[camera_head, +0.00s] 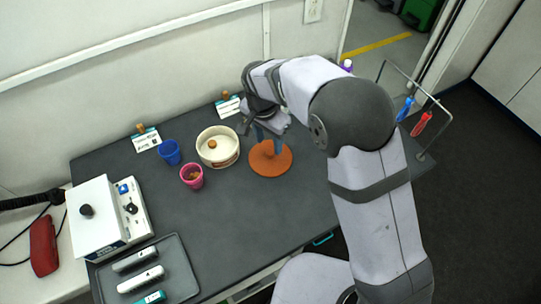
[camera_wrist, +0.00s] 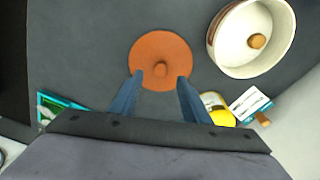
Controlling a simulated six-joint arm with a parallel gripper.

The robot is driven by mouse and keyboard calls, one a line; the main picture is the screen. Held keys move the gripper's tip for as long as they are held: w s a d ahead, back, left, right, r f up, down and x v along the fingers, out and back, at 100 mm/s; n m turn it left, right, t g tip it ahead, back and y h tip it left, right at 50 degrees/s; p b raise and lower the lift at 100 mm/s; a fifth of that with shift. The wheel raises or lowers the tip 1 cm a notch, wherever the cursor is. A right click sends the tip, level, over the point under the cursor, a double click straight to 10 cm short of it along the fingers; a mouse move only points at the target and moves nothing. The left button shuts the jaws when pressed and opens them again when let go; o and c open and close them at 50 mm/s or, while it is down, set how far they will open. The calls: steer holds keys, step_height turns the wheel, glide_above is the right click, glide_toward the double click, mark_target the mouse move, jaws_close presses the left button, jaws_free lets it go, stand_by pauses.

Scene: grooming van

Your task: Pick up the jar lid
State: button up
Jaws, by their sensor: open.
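The jar lid (camera_head: 270,163) is a flat orange disc lying on the dark grey table, right of the white bowl. In the wrist view the lid (camera_wrist: 160,47) shows a small knob at its middle. My gripper (camera_head: 266,139) is over the lid, pointing down, with blue fingers. In the wrist view my open gripper (camera_wrist: 160,79) has its two fingertips on either side of the knob, with gaps between. Nothing is held. The exact height of the fingertips above the lid is hard to tell.
A white bowl (camera_head: 229,158) with a brown piece inside stands close left of the lid. A pink cup (camera_head: 192,180) and a blue cup (camera_head: 168,153) are farther left. A tray (camera_head: 178,270) of clippers lies front left. The table front of the lid is clear.

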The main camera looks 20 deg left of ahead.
mark_target(270, 152)
steer(key=shift+w+f+p, duration=0.15)
steer(key=shift+f+p, duration=0.55)
steer(key=shift+f, duration=0.6)
steer(key=shift+w+f+p, duration=0.15)
steer(key=shift+f+p, duration=0.5)
steer(key=shift+f, duration=0.6)
steer(key=shift+d, duration=0.1)
steer(key=shift+c, duration=0.6)
jaws_close()
